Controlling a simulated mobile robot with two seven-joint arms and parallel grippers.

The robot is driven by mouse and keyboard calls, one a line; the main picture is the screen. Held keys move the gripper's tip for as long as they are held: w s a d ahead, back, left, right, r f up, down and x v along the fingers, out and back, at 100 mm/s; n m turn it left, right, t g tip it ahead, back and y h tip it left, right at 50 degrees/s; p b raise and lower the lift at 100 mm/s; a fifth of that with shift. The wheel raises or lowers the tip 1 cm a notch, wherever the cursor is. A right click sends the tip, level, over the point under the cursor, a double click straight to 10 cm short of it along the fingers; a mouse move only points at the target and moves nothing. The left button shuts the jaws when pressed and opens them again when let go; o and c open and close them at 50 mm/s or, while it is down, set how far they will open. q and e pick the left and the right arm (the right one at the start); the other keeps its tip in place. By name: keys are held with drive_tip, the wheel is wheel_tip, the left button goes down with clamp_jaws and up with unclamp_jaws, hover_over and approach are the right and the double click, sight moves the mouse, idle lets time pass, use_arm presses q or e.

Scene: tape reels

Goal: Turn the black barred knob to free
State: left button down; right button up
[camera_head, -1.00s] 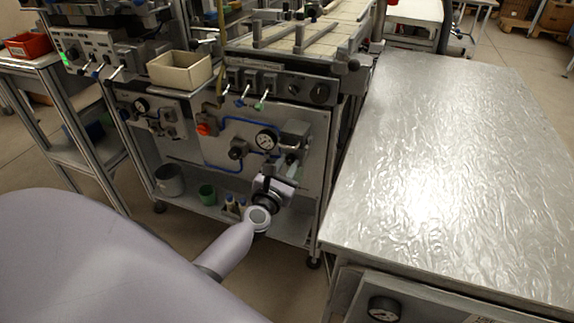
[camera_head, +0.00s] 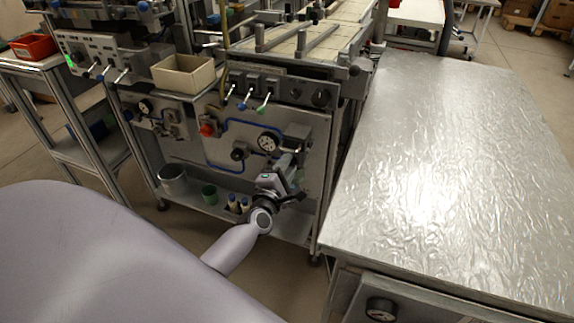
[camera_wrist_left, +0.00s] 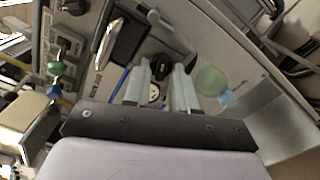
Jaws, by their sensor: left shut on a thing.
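My left gripper (camera_head: 288,160) reaches from below to the right part of the grey panel under the bench. In the left wrist view its two pale fingers (camera_wrist_left: 161,67) are on either side of the black barred knob (camera_wrist_left: 160,65), shut on it. The fingers hide part of the knob, so I cannot tell exactly which way its bar points. In the head view the gripper covers the knob. My right gripper is not in view.
A round gauge (camera_head: 267,142) sits just left of my fingers, with another black knob (camera_head: 239,153) and a red knob (camera_head: 207,130) further left. A greenish bowl (camera_wrist_left: 209,80) is close beside the fingers. A metal-topped table (camera_head: 440,170) stands at the right.

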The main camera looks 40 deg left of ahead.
use_arm(q)
drive_tip(key=shift+r+m+p, duration=0.1)
drive_tip(key=shift+m+p, duration=0.5)
drive_tip(key=shift+m, duration=1.6)
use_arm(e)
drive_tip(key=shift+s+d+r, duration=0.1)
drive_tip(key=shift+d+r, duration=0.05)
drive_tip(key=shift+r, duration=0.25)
use_arm(q)
drive_tip(key=c, duration=1)
unclamp_jaws()
drive_tip(key=shift+o, duration=0.2)
drive_tip(key=v, duration=0.7)
drive_tip(key=shift+p, duration=0.4)
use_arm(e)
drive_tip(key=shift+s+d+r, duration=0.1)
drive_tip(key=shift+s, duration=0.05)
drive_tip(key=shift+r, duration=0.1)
